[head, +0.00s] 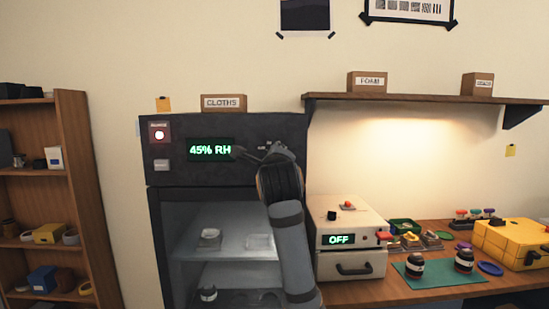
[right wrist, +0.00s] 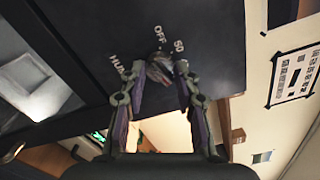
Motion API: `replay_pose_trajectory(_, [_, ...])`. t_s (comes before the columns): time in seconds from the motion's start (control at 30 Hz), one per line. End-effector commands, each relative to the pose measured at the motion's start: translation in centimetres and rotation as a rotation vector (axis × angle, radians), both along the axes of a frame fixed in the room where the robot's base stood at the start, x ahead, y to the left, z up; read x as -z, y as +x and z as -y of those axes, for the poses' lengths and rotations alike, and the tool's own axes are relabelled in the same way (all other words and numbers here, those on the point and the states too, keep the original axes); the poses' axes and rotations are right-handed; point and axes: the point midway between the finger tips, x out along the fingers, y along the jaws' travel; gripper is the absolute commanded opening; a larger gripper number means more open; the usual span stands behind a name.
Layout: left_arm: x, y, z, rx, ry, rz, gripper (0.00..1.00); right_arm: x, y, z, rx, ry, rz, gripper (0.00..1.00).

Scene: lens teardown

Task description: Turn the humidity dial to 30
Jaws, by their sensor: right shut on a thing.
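The dark dry cabinet (head: 226,126) has a control panel across its top, with a green display (head: 210,150) reading 45% RH. The humidity dial (right wrist: 158,60) shows in the right wrist view between my fingertips, with OFF, 50 and a partly covered "HUM" label printed around it. My right gripper (right wrist: 160,69) is shut on the dial, one finger on each side. In the head view my right arm and gripper (head: 262,153) reach up to the panel and cover the dial. The dial's pointer is hard to make out. My left gripper is in neither view.
Below the panel is the cabinet's lit interior with shelves (head: 225,250) and small items. To the right, a cream box with an OFF display (head: 339,239) stands on the wooden bench, near a teal mat (head: 440,285) and a yellow case (head: 512,240). A bookshelf (head: 75,150) stands left.

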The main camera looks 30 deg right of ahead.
Motion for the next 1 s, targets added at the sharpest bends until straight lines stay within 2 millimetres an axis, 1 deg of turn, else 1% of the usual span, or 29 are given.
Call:
replay_pose_trajectory(0.03, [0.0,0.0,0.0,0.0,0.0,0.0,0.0,0.2,0.0,0.0,-0.001,0.002,-0.003,0.35])
replay_pose_trajectory(0.17, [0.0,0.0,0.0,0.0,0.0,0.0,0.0,0.1,0.0,0.0,0.0,0.002,-0.003,0.53])
replay_pose_trajectory(0.2, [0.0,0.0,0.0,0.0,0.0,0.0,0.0,0.1,0.0,0.0,0.0,0.001,-0.002,0.54])
replay_pose_trajectory(0.43, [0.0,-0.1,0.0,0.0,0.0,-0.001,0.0,0.0,0.0,0.0,0.0,0.0,-0.001,0.54])
replay_pose_trajectory(0.53, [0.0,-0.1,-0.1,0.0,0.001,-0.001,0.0,0.0,-0.4,-0.3,-0.001,0.0,0.0,0.54])
replay_pose_trajectory(0.67, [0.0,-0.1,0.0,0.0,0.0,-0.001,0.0,0.0,-2.3,-1.5,-0.004,0.003,0.003,0.54])
replay_pose_trajectory(0.8, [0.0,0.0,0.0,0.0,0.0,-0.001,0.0,0.1,-5.6,-3.6,-0.007,0.009,0.004,0.54])
replay_pose_trajectory(0.9, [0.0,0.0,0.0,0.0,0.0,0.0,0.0,0.1,-7.3,-4.8,-0.008,0.009,0.003,0.54])
replay_pose_trajectory(1.0, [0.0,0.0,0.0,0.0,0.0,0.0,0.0,0.1,-8.5,-5.5,-0.008,0.007,0.002,0.54])
